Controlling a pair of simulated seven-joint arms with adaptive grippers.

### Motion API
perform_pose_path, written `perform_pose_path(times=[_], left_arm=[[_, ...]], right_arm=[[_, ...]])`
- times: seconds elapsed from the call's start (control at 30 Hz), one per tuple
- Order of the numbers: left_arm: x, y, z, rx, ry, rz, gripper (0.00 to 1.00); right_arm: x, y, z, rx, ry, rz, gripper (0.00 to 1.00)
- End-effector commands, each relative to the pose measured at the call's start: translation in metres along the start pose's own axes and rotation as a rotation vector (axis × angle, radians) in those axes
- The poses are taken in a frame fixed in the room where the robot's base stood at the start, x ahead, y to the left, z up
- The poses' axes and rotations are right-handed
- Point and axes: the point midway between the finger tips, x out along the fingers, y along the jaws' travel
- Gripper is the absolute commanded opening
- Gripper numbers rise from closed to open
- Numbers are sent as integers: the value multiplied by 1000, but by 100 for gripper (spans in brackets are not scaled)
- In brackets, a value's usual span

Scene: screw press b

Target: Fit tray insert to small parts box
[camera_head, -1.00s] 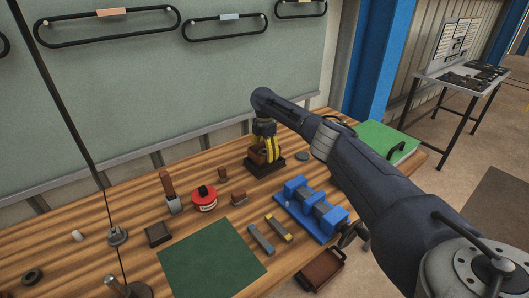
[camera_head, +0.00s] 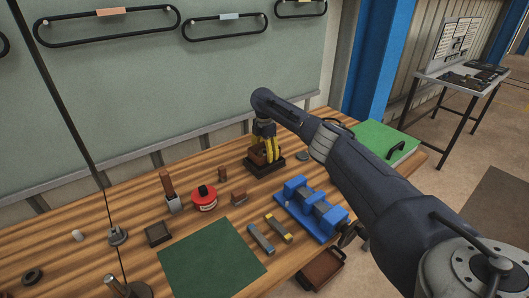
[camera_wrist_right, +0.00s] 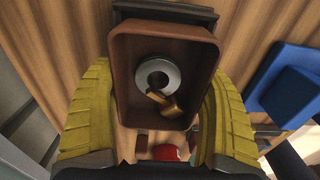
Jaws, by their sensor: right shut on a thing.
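My right gripper (camera_head: 265,150) has yellow fingers and is shut on the brown tray insert (camera_head: 256,158) at the back of the bench. The insert is held over the dark small parts box (camera_head: 267,169); I cannot tell how far it sits inside. In the right wrist view the insert (camera_wrist_right: 120,95) lies between the two fingers. A grey ring (camera_wrist_right: 143,68) and a brass piece (camera_wrist_right: 166,104) lie in it. The dark rim of the box (camera_wrist_right: 165,11) shows beyond the insert's far end. My left gripper is not in view.
A blue vise (camera_head: 318,213) stands to the right, with a green case (camera_head: 375,145) behind it. A red tin (camera_head: 204,199), small brown blocks, a brush (camera_head: 168,188) and a green mat (camera_head: 212,258) lie nearer. An open brown bin (camera_head: 322,268) hangs at the front edge.

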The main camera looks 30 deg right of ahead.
Motion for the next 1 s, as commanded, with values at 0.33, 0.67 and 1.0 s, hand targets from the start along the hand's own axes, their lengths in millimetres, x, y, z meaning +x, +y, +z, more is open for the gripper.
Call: perform_pose_path(times=[0.33, 0.67, 1.0], left_arm=[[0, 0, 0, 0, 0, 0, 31], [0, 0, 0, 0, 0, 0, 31], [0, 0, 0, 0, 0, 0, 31]], right_arm=[[10, 0, -1, 0, 2, 2, 48], [19, 0, -1, 0, 1, 0, 48], [21, 0, 0, 0, 1, 2, 48]])
